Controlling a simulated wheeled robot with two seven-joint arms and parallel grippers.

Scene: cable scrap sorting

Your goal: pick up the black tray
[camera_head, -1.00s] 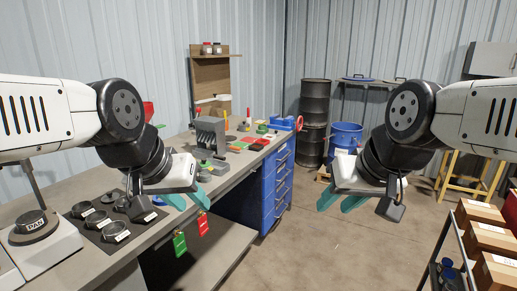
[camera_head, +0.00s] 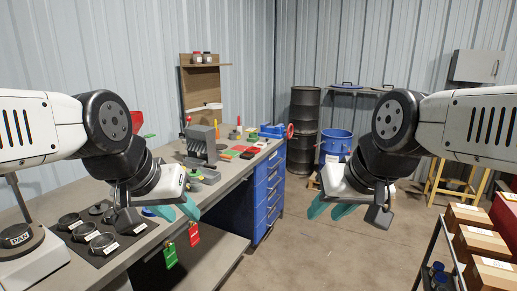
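A flat black slab (camera_head: 122,243), perhaps the black tray, lies on the workbench at the lower left. Several labelled dark cups stand on it. My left gripper (camera_head: 178,211) is in the air over the bench's front edge, right of the slab. Its teal fingers are apart and I see nothing between them. My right gripper (camera_head: 330,209) is in the air over open floor, far from the bench. Its teal fingers are also apart and empty. My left arm covers part of the bench behind the slab.
A PAN-marked device (camera_head: 18,240) stands left of the slab. Blue drawers (camera_head: 268,190) are under the bench. A cart with boxes (camera_head: 480,243) is at right. The middle floor is clear.

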